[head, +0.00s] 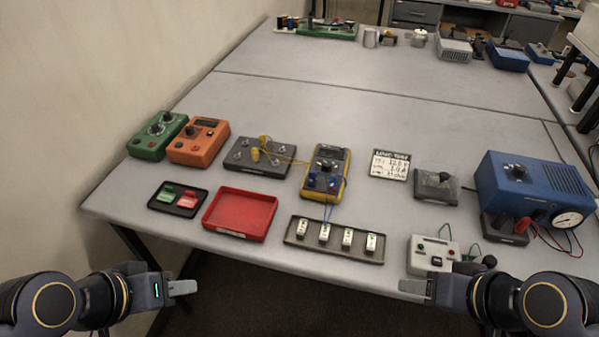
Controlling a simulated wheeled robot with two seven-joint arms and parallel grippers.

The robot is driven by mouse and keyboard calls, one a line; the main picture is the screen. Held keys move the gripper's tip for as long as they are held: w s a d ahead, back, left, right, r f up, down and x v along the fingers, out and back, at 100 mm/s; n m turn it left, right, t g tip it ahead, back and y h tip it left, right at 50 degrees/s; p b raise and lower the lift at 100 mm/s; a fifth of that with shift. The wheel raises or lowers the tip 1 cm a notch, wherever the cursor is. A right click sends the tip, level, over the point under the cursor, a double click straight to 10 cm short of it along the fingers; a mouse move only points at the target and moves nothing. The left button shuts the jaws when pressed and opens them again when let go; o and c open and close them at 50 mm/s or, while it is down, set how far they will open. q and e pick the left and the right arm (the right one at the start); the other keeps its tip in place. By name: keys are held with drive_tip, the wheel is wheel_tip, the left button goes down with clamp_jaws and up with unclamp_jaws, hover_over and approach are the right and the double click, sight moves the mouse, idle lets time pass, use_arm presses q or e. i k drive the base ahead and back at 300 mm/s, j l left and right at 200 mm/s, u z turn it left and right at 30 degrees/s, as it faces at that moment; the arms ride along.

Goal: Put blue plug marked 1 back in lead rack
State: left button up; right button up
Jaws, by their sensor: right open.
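Two small blue plugs sit at the lower part of the yellow multimeter (326,173), a left blue plug (312,180) and a right blue plug (333,183). A thin blue lead runs down from them. Their numbers are too small to read. I cannot tell for sure which holder is the lead rack; a small black tray (158,205) holds one green and one red piece. My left gripper (184,288) is off the table's front edge at lower left, seen side-on, its opening unclear. My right gripper (413,287) is open near the front edge, below the white box.
A red tray (238,230) and a dark strip (298,240) with several white pieces lie along the front. Green (152,145) and orange (200,150) meters stand left. A white box (433,256) and blue power unit (530,185) stand right.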

sight(312, 177)
drive_tip(key=z, duration=1.1)
drive_tip(key=k+j+z, duration=0.25)
drive_tip(key=j+z, duration=0.2)
drive_tip(key=j, duration=0.2)
drive_tip(key=k, duration=0.05)
